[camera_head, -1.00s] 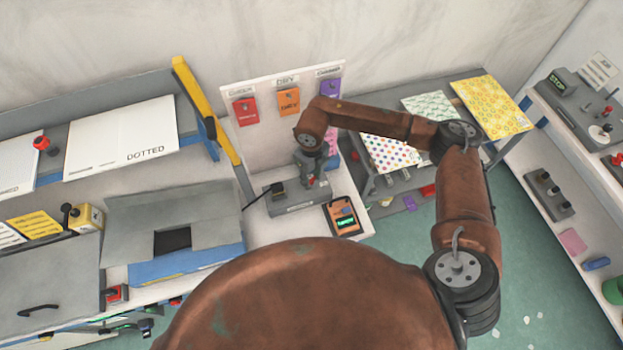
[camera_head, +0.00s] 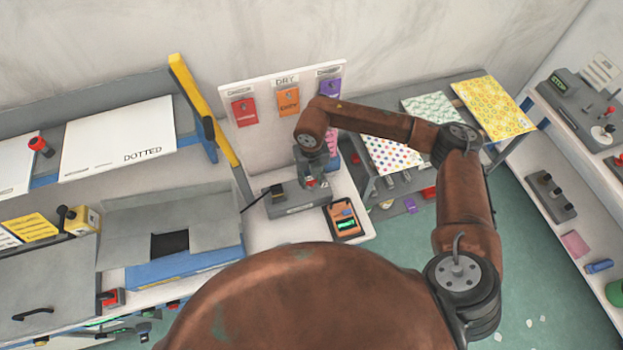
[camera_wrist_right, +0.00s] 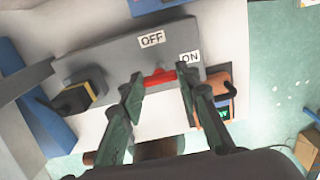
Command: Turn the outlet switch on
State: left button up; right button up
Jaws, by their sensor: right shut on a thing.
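The outlet is a grey box (camera_head: 290,206) on the white bench in the head view. It fills the middle of the right wrist view (camera_wrist_right: 110,65), with white OFF and ON labels. Its red switch (camera_wrist_right: 158,78) lies between the fingers of my right gripper (camera_wrist_right: 161,82), just below the labels and close to the ON label. In the head view my right gripper (camera_head: 314,178) is over the right part of the outlet and partly hides the switch. My right gripper is shut on the switch. My left gripper is not in view.
A plug (camera_wrist_right: 82,92) with a dark cable sits at the outlet's left end. An orange device with a green display (camera_head: 345,222) lies beside the outlet on the right. A white panel (camera_head: 282,140) with coloured packets stands behind.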

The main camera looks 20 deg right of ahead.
aim_at(312, 181)
jog(key=o, duration=1.2)
jog(key=shift+c, duration=0.2)
jog(key=shift+r, duration=0.2)
notch_tip(312, 181, up, 12)
jog(key=shift+f, duration=0.2)
jog(key=shift+d, duration=0.1)
